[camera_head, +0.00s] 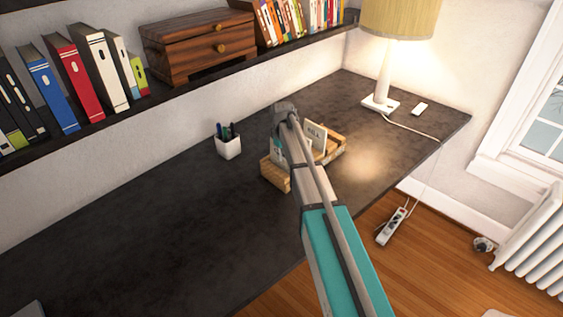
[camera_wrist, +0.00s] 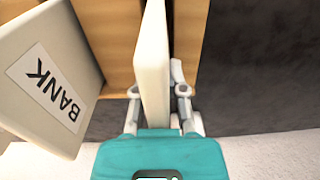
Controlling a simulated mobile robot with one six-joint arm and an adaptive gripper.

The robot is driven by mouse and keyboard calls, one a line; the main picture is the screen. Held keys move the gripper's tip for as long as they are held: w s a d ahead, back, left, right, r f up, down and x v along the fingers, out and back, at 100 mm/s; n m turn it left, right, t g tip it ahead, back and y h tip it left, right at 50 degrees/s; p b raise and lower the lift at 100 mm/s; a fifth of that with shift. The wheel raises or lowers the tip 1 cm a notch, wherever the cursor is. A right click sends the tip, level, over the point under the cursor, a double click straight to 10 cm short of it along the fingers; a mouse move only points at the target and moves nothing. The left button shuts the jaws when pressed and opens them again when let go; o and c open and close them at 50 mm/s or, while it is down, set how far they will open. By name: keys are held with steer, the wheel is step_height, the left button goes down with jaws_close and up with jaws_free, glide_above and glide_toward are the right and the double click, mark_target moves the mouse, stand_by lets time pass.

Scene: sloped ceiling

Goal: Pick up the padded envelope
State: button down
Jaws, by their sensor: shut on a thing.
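A thin off-white slab, seen edge-on in the wrist view, looks like the padded envelope (camera_wrist: 154,55). My gripper (camera_wrist: 159,92) is shut on it, with one finger on each side. The envelope stands upright against the light wooden rack (camera_wrist: 108,45); I cannot tell whether it is lifted. In the head view the wooden rack (camera_head: 273,174) sits on the dark desk, and my arm hides the gripper and most of the held thing.
A cream item labelled BANK (camera_wrist: 45,85) leans left of the envelope; a labelled card (camera_head: 316,136) shows in the rack. A white pen cup (camera_head: 228,147) stands left of the rack. A lamp (camera_head: 382,90) stands behind. The desk's left part is clear.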

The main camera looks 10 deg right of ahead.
steer(key=shift+r, duration=0.15)
stand_by(0.3)
step_height(320, 180, up, 10)
steer(key=p, duration=1)
steer(key=shift+s+f, duration=0.1)
steer(key=shift+f, duration=0.1)
stand_by(0.5)
